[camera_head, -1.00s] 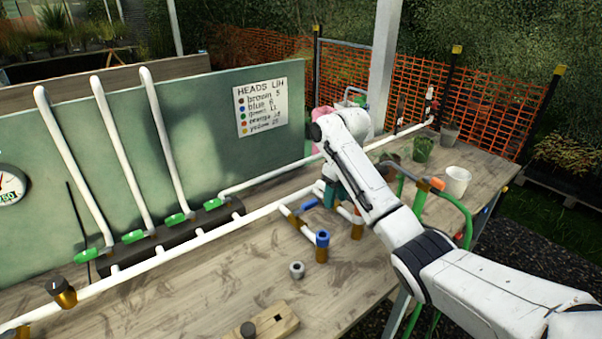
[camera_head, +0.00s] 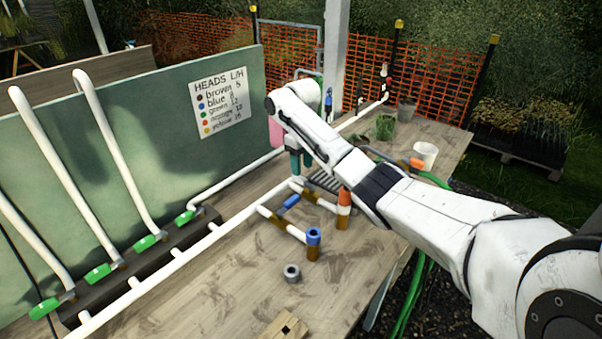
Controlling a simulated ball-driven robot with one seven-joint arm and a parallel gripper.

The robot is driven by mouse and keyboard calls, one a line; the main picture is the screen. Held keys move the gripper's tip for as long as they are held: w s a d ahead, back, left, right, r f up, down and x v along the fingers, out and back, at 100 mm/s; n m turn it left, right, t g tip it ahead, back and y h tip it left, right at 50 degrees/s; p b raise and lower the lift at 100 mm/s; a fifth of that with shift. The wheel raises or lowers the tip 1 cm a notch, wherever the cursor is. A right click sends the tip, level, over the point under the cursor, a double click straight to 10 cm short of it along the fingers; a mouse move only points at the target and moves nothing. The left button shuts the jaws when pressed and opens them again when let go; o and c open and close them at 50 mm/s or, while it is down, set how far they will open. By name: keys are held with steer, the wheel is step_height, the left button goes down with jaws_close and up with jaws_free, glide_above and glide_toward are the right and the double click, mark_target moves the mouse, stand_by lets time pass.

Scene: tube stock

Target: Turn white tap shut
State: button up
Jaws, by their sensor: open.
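My gripper (camera_head: 301,165), with teal fingers, points down over the white pipe (camera_head: 232,227) at the middle of the bench. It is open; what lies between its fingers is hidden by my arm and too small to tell. I cannot pick out a white tap for certain; it may be hidden behind my gripper. A blue tap handle (camera_head: 289,202) sits on a short branch just below and in front of my gripper. Several green tap handles, one of them nearest (camera_head: 186,217), line the dark manifold at the left.
A blue-topped fitting (camera_head: 313,240) and an orange-and-white one (camera_head: 343,207) stand near my gripper. A grey ring (camera_head: 292,272) lies on the bench (camera_head: 225,300). A green board (camera_head: 150,120) rises behind the pipes.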

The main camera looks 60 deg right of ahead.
mark_target(302, 178)
steer(key=shift+f, duration=2.05)
jaws_close()
